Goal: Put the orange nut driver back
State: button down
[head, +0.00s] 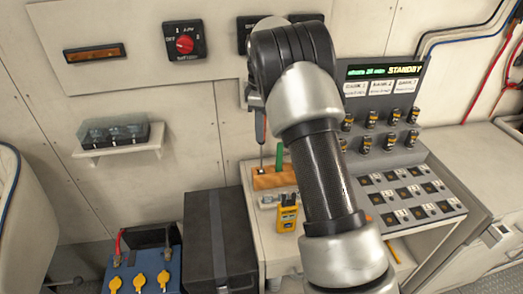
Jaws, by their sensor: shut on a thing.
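My gripper (256,104) shows only in part at the left edge of my arm, which hides most of it. It is shut on a slim upright tool, which I take for the orange nut driver (260,127). Only a narrow dark and reddish strip of its handle shows, so its colour is hard to tell. A thin shaft runs down from it to the left end of an orange-brown holder block (288,181). I cannot tell whether the tip is in a hole or just above. A green-handled driver (280,158) stands upright in the block, right of the tool.
A yellow meter (287,214) lies on the bench in front of the block. My arm covers the bench's middle. To the right is a sloped panel (413,198) with dark sockets. A dark box (219,240) stands left of the bench.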

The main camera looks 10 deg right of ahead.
notch_tip(320, 180, down, 6)
jog(key=shift+r, duration=0.25)
jog(key=c, duration=1.5)
grip_release()
jog(key=shift+o, duration=0.2)
jog(key=shift+r, duration=0.1)
